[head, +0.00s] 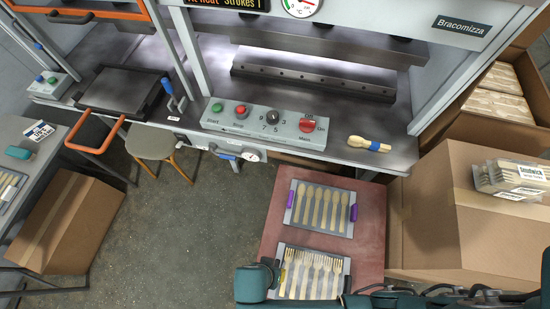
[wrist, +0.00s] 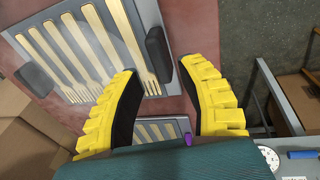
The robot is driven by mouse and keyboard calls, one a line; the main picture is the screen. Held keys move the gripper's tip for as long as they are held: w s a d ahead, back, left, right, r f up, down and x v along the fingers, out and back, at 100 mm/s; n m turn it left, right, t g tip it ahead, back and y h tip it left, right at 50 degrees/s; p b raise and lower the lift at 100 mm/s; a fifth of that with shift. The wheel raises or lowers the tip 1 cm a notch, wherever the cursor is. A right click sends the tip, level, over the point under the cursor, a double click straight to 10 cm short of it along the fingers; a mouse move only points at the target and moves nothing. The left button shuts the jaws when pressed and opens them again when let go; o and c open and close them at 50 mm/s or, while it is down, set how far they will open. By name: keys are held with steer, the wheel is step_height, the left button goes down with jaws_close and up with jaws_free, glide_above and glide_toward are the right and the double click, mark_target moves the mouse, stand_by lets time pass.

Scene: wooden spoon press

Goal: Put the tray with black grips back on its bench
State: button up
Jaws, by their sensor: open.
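The fork tray, a grey tray with black grips (wrist: 66,40), holds several wooden forks and lies on a reddish bench top (head: 372,215). In the head view this tray (head: 346,269) is at the near end of that top. My gripper (wrist: 160,72), with yellow fingers and black pads, is open. Its fingertips are on either side of one black grip (wrist: 159,52), which is not clasped. The other black grip (wrist: 40,82) shows at the tray's far side. In the head view only part of a yellow finger shows by the tray's left end, and my arm hides the rest.
A tray with purple grips (head: 322,232) and wooden spoons lies just beyond, on the same top. The press table (head: 350,130) stands behind. Cardboard boxes (head: 430,220) are close on the right. Open floor (head: 215,215) lies to the left, with a stool (head: 150,140).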

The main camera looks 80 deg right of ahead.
steer(key=w+r+n+t, duration=0.3)
steer(key=w+r+t, duration=0.2)
steer(key=w+r, duration=0.55)
steer(key=w+r+n+t+y, duration=0.1)
steer(key=w+r+n+t, duration=0.45)
steer(key=r, duration=0.75)
steer(key=w+r+n+t, duration=0.2)
steer(key=w+r+t, duration=0.1)
steer(key=w+r, duration=0.8)
steer(key=s+r+n+t, duration=0.1)
steer(key=r+n+t, duration=0.1)
steer(key=r, duration=0.8)
steer(key=s+d+r+n+t, duration=0.1)
steer(key=r+t, duration=0.4)
steer(key=r, duration=0.5)
steer(key=s+r+n+t, duration=0.3)
steer(key=r+n, duration=0.2)
steer(key=r, duration=0.5)
steer(key=shift+d+r+t+p, duration=0.35)
steer(key=shift+d+r+p, duration=0.05)
steer(key=shift+p, duration=0.05)
step_height(320, 180, up, 20)
steer(key=p, duration=1.9)
steer(key=shift+f+h+p, duration=0.25)
steer(key=shift+h+p, duration=0.05)
